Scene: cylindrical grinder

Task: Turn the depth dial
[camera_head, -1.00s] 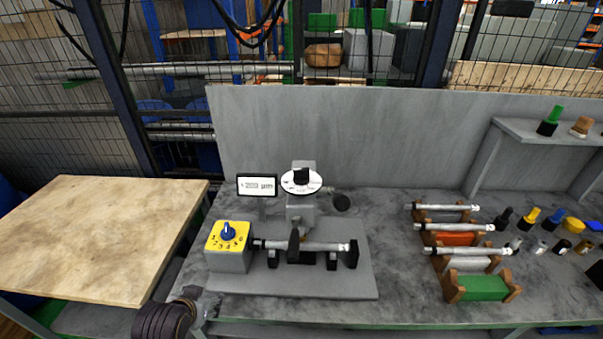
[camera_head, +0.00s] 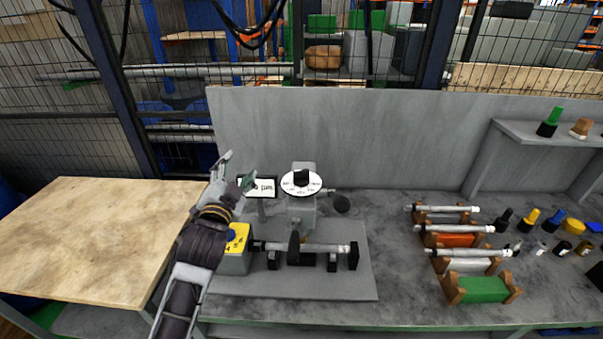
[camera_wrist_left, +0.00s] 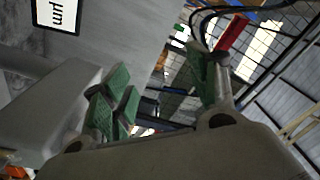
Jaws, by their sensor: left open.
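A white round dial with a black knob (camera_head: 301,182) sits on top of the grey grinder head. A display reading in µm (camera_head: 265,187) stands left of it, partly covered by my left gripper; its corner also shows in the left wrist view (camera_wrist_left: 58,14). My left gripper (camera_head: 236,170) is open and empty, raised above the yellow control box (camera_head: 238,240) and left of the white dial, apart from it. Its green-padded fingers are spread in the left wrist view (camera_wrist_left: 160,88). The box's blue knob is mostly hidden behind my arm. My right gripper does not show.
A shaft (camera_head: 322,247) lies across the grinder's supports. Several shafts rest on wooden racks (camera_head: 455,290) to the right, with small bottles beyond. A grey back panel (camera_head: 400,140) rises behind. A wooden table (camera_head: 90,235) stands left. Bench between grinder and racks is clear.

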